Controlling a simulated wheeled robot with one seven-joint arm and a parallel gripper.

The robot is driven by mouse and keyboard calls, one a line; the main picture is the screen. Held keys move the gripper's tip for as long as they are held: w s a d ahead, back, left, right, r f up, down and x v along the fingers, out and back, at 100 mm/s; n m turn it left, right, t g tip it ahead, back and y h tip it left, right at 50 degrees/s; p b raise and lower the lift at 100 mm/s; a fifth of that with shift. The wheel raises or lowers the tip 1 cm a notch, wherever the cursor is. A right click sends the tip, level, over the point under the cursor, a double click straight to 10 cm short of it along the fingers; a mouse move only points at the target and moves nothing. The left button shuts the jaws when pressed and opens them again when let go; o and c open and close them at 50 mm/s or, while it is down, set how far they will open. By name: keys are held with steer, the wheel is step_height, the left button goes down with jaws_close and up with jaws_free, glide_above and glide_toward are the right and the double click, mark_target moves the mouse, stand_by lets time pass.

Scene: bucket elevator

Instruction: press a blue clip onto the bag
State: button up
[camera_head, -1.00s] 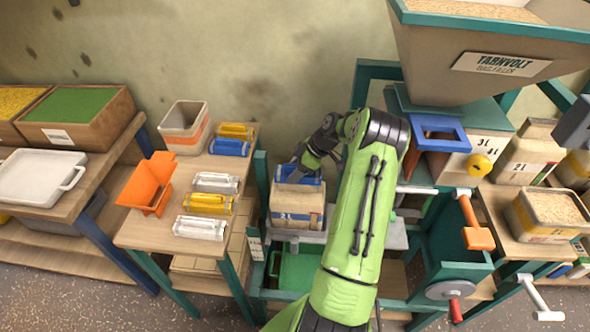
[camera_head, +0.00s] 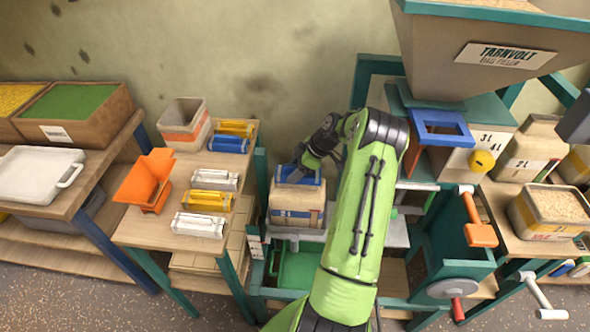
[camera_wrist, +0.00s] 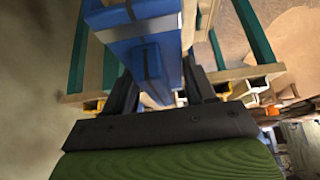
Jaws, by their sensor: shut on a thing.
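The bag (camera_head: 296,208) is tan with a blue band and stands upright on the grey platform of the filler frame. A blue clip (camera_head: 290,182) is at the top of the bag, in my gripper (camera_head: 297,176). In the wrist view the jaws of my gripper (camera_wrist: 160,92) are shut on the blue clip (camera_wrist: 135,25), one finger on each side. The clip's lower part and how far it grips the bag's top are hidden. Another blue clip (camera_head: 229,145) lies on the small table at the left.
The small table (camera_head: 150,225) also holds white, yellow and clear clips, an orange scoop (camera_head: 146,186) and a bin (camera_head: 184,124). The filler hopper (camera_head: 480,50) hangs above right. An orange-handled lever (camera_head: 480,234) stands right of my arm.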

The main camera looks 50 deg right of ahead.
steer(key=o, duration=1.1)
step_height(320, 180, up, 10)
steer(key=shift+f+p, duration=0.1)
steer(key=shift+p, duration=0.9)
